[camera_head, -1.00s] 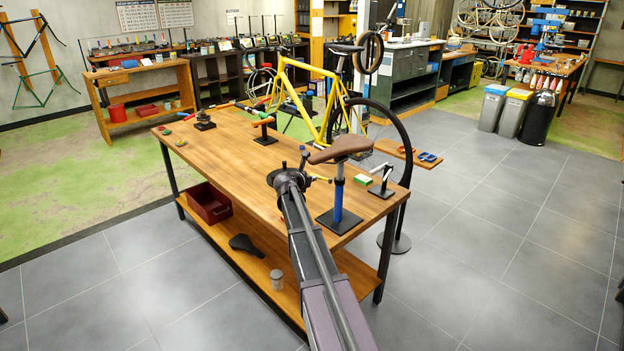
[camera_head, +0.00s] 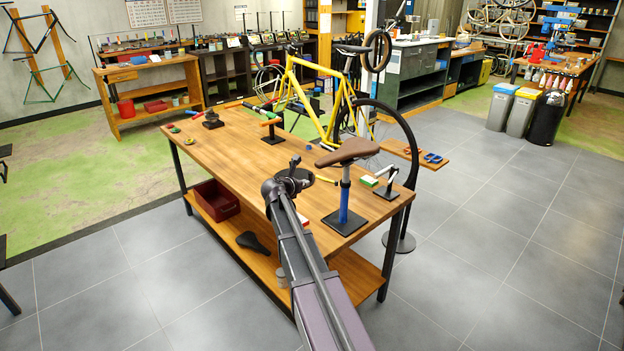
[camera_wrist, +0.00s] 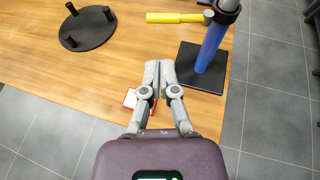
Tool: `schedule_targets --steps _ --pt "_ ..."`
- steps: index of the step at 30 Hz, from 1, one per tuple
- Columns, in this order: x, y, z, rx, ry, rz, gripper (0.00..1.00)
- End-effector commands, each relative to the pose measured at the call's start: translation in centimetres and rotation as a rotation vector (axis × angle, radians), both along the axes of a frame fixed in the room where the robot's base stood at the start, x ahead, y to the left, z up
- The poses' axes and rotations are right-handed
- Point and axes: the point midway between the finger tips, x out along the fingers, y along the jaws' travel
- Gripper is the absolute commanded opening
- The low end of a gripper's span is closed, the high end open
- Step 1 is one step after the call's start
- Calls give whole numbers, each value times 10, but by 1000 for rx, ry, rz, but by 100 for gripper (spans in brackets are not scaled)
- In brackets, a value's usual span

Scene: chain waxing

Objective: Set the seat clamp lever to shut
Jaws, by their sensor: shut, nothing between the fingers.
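The seat clamp lever (camera_head: 326,179) is yellow and sticks out to the left from the clamp on a blue seat post (camera_head: 344,203). The post stands upright on a black base plate (camera_head: 336,224) and carries a brown saddle (camera_head: 348,150). In the wrist view the yellow lever (camera_wrist: 175,17) points left from the dark collar at the top edge, and the blue post (camera_wrist: 212,48) is below it. My gripper (camera_wrist: 160,64) is shut and empty. It is over the table, left of the post and apart from the lever. My arm hides part of the table in the head view.
A black round stand with pegs (camera_wrist: 88,32) lies left of the lever. A red and white item (camera_wrist: 130,99) is beside my fingers, partly hidden. A white-armed holder (camera_head: 388,181) stands right of the post. The wooden table top (camera_head: 235,155) has clear room at left.

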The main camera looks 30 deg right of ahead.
Motion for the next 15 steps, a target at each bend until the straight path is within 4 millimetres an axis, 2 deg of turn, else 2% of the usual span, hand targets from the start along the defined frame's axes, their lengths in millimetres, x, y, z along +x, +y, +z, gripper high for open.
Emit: schedule_targets --steps 1,6,15 --pt "-6 9 6 0 0 1 0" --pt "-14 26 14 -1 0 1 0" --pt "-20 38 17 0 0 -1 0"
